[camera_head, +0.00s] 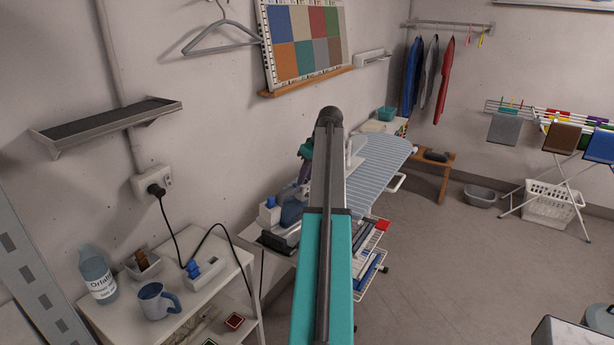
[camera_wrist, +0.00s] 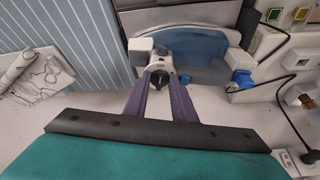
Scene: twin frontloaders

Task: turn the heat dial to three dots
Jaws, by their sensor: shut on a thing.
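A dark round dial (camera_wrist: 159,82) sits on a white housing (camera_wrist: 160,63) in the middle of the wrist view, in front of a blue appliance body (camera_wrist: 205,62). My gripper (camera_wrist: 161,84) has its two purple fingers on either side of the dial, shut on it. The fingers and housing hide part of the dial, and its dot marks are too small to read. In the head view the blue appliance (camera_head: 291,211) shows beside the striped ironing board (camera_head: 372,162). My arm covers most of the gripper there, and the dial is hidden.
A white side table (camera_head: 190,300) at left holds a bottle (camera_head: 97,274), a mug (camera_head: 159,300) and a white block with a blue switch (camera_head: 204,273). A black cord runs from the wall socket (camera_head: 154,188).

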